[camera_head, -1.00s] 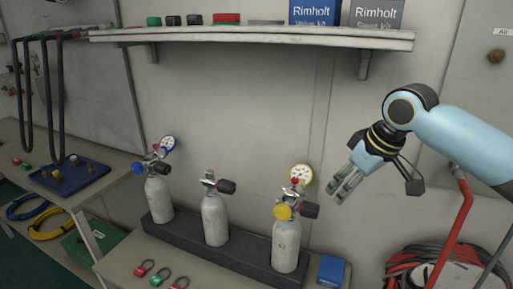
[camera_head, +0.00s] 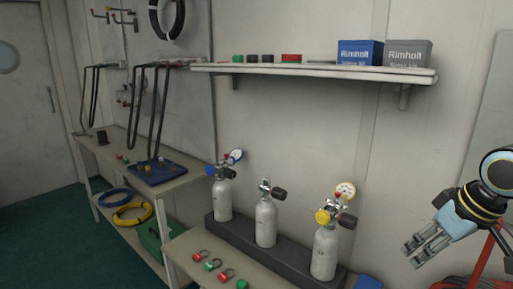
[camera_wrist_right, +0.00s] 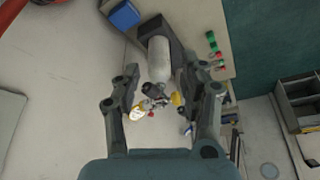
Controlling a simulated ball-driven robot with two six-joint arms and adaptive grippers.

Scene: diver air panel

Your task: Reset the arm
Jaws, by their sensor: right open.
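My right gripper (camera_head: 428,245) is at the right of the head view, in the air to the right of the cylinders. It is open and empty. In the wrist view its two fingers (camera_wrist_right: 163,95) stand wide apart, with the yellow-knobbed cylinder (camera_wrist_right: 160,60) showing between and beyond them. I cannot tell any contact there; in the head view the gripper is apart from that cylinder (camera_head: 325,252). My right arm (camera_head: 497,175) comes in from the right edge. My left gripper is in neither view.
Two more cylinders, one with a blue knob (camera_head: 223,198) and a middle one (camera_head: 265,222), stand in the dark rack (camera_head: 240,235). A shelf (camera_head: 310,70) with boxes hangs above. A red hose (camera_head: 484,262) is below my right arm. A side bench (camera_head: 120,160) stands left.

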